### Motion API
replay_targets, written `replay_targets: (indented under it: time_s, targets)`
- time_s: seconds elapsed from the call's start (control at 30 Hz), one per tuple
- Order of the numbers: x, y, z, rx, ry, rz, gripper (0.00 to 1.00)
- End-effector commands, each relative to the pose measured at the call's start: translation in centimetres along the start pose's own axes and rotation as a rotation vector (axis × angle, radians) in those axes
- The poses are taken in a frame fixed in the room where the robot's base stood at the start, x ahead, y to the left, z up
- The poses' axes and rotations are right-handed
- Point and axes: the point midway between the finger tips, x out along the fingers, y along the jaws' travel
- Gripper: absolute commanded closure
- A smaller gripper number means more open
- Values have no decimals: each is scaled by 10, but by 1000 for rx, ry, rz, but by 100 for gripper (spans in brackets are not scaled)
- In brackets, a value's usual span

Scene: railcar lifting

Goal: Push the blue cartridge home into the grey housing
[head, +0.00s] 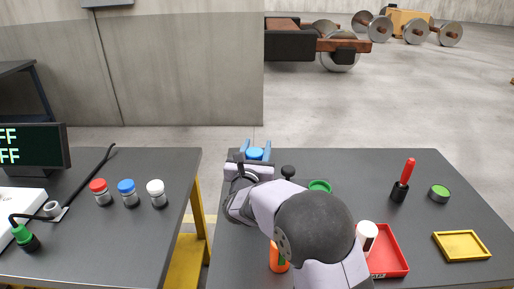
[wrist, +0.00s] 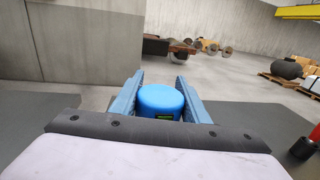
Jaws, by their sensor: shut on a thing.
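The blue cartridge (wrist: 160,100) sits between the two blue fingers of my gripper (wrist: 159,82) in the wrist view, with a small dark label with green on its near side. In the head view my gripper (head: 257,146) is at the far left part of the right table, shut on the cartridge (head: 255,155). My arm hides much of the table below it. I cannot pick out the grey housing in either view, and I cannot tell whether the cartridge touches anything beneath it.
Right table: red tray (head: 391,259) with a white cylinder (head: 367,233), orange item (head: 278,259), green ring (head: 320,186), black knob (head: 288,171), red-handled tool (head: 403,178), green-topped disc (head: 439,193), yellow tray (head: 461,246). Left table: several capped jars (head: 127,192). A gap separates the tables.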

Motion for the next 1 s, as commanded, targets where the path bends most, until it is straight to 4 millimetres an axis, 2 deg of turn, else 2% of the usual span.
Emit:
replay_targets:
  time_s: [1.0]
  targets:
    - [0,0,-20,1,-3,0,87]
